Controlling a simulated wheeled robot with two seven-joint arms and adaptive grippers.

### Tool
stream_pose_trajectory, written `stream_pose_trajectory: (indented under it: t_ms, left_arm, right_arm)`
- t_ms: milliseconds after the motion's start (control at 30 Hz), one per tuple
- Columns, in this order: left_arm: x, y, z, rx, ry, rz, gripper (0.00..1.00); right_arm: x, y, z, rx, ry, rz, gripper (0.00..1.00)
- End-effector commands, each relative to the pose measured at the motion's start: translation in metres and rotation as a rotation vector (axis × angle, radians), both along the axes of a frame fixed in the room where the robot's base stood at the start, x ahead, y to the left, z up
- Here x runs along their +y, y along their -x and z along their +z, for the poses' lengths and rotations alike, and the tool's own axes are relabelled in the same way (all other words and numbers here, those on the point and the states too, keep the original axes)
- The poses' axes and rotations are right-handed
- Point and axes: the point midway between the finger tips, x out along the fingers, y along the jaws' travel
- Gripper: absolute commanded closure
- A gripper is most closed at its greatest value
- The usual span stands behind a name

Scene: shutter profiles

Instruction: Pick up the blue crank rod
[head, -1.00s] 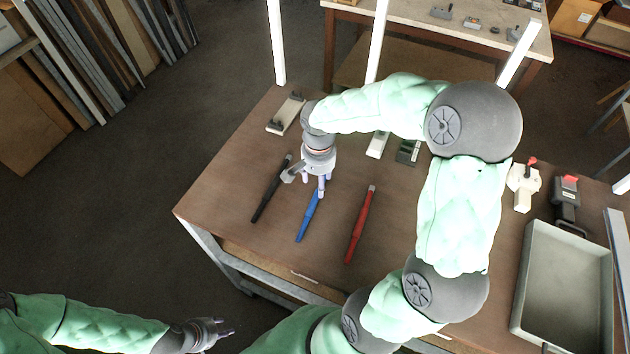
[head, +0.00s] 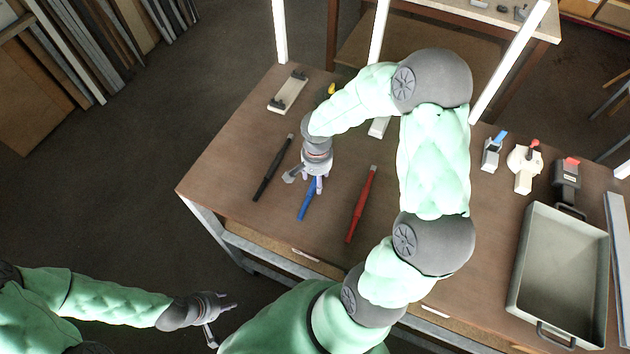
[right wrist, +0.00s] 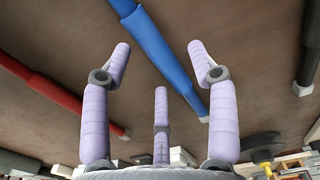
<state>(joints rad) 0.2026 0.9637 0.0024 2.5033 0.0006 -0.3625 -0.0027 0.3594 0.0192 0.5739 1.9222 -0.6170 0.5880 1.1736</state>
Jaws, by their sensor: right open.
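The blue crank rod (head: 306,207) lies on the brown workbench between a black rod (head: 273,167) and a red rod (head: 361,204). My right gripper (head: 315,186) is over its far end and hides that part. In the right wrist view the blue rod (right wrist: 165,55) runs diagonally beyond the open fingers of my right gripper (right wrist: 160,60); nothing is held, and I cannot tell whether a finger touches the rod. My left gripper (head: 226,312) is off the bench's front edge at lower left, empty, with its fingers apart.
A grey tray (head: 520,268) stands at the bench's right. Toggle-like devices, one red-tipped and white (head: 524,165), one dark (head: 567,180), stand behind it. A pale block with dark fittings (head: 288,92) lies at the back left. White posts rise along the back edge.

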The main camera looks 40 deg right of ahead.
Motion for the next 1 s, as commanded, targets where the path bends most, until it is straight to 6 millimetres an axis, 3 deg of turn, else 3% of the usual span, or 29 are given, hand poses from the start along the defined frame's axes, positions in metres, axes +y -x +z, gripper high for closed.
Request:
stream_pose_trajectory:
  t_ms: [333, 567, 1000]
  left_arm:
    - [0.0000, 0.0001, 0.0000, 0.000, 0.000, 0.000, 0.60]
    - [0.0000, 0.0000, 0.0000, 0.000, 0.000, 0.000, 0.60]
    - [0.0000, 0.0000, -0.0009, 0.000, 0.000, 0.000, 0.60]
  right_arm:
    - [0.0001, 0.0002, -0.0092, 0.000, 0.000, 0.001, 0.41]
    - [0.0001, 0.0002, -0.0090, 0.000, 0.000, 0.001, 1.00]
    - [-0.0004, -0.0003, -0.0043, -0.002, 0.001, 0.001, 1.00]
